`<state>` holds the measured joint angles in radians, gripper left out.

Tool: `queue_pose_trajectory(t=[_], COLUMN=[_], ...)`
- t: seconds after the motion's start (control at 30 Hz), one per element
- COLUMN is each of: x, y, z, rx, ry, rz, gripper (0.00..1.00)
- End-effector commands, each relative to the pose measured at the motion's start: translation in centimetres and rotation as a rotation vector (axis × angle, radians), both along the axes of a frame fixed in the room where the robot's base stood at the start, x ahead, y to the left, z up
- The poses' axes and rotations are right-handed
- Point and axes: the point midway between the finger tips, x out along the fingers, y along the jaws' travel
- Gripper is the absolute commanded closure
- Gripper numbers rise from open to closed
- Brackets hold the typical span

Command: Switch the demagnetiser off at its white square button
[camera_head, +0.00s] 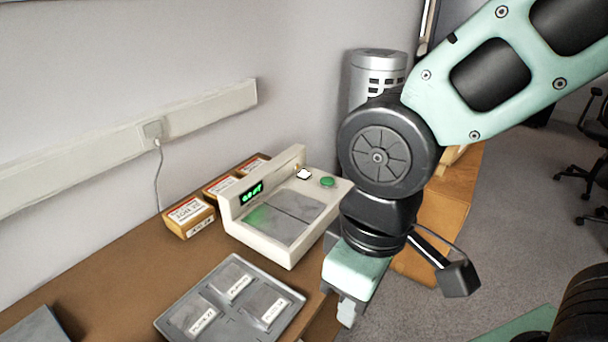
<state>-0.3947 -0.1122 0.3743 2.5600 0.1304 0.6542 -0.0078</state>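The demagnetiser (262,245) is a cream box with a grey top plate, standing on the brown bench. Its small green display (252,192) is lit, and a green glow lies on the plate; the digits are too small to read surely. The white square button (303,174) is on its rear top strip, left of a round green button (327,182). My gripper (346,312) points down in front and to the right of the demagnetiser, near the bench edge, apart from the buttons. Its fingertips show only edge-on, so any gap between them is hidden.
A grey tray (235,334) with several labelled plates lies in front. Small labelled boxes (188,217) stand behind left of the demagnetiser. A silver cylinder (376,56) stands behind my arm. A cable hangs from the wall socket (153,130). Floor (500,240) is open at right.

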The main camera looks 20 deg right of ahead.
Motion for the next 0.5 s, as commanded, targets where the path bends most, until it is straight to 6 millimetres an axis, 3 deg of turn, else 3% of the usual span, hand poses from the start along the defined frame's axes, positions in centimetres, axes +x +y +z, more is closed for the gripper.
queue_pose_trajectory(t=[0.03, 0.07, 0.1, 0.5], x=[0.00, 0.00, 0.00, 0.00], y=[0.00, 0.00, 0.00, 0.00], z=[0.00, 0.00, 0.00, 0.00], rx=[0.000, 0.000, 0.000, 0.000], ry=[0.000, 0.000, 0.000, 0.000], rz=[0.000, 0.000, 0.000, 0.000], gripper=[0.90, 0.98, 1.00, 1.00])
